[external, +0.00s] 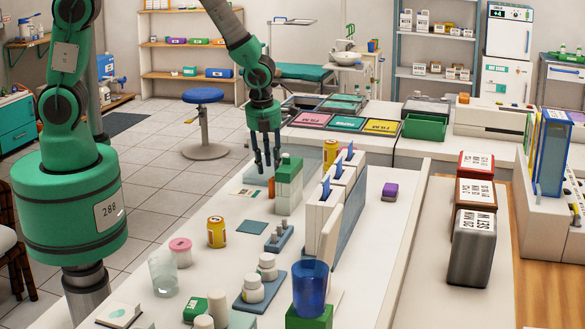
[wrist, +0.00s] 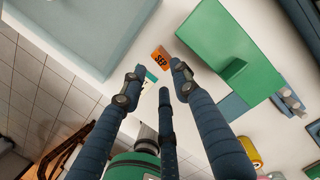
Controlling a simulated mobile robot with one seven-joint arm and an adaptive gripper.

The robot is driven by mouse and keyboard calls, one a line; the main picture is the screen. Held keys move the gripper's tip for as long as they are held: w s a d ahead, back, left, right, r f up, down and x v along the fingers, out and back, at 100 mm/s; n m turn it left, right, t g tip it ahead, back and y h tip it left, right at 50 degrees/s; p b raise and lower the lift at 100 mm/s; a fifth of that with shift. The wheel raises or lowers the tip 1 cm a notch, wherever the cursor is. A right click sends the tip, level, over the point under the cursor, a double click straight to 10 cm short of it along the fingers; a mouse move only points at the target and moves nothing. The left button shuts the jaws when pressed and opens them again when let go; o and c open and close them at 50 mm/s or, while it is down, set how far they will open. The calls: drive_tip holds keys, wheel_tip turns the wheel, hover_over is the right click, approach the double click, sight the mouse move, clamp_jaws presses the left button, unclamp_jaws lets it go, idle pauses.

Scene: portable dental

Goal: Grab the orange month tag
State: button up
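The orange month tag (wrist: 161,59), marked SEP, is on the white counter (wrist: 180,110) in the wrist view. It lies just beyond my fingertips, between the clear tray and the green box. My gripper (wrist: 158,72) has its fingers spread apart with nothing between them. In the external view my gripper (external: 266,164) points down over the counter, left of the green-topped box. A small orange patch (external: 271,188), likely the tag, shows just below the fingers; I cannot tell the exact gap.
A green-topped box (external: 288,186) stands close right of my fingers, and a clear tray (external: 302,147) lies behind. White upright holders (external: 325,208), a yellow can (external: 330,152) and an orange-yellow jar (external: 216,232) stand nearby. Tiled floor lies left of the counter.

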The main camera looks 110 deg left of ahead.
sight(272, 185)
drive_tip(key=shift+a+f, duration=0.2)
drive_tip(key=shift+f, duration=1.35)
drive_tip(key=shift+w+a+f+b, duration=0.15)
drive_tip(key=shift+f+b, duration=0.25)
drive_tip(key=shift+f, duration=0.45)
drive_tip(key=shift+a+f+b, duration=0.2)
drive_tip(key=shift+f+b, duration=0.25)
drive_tip(key=shift+f, duration=0.4)
drive_tip(key=shift+w+a+f+b, duration=0.15)
drive_tip(key=shift+f+b, duration=0.25)
drive_tip(key=shift+f, duration=0.45)
clamp_jaws()
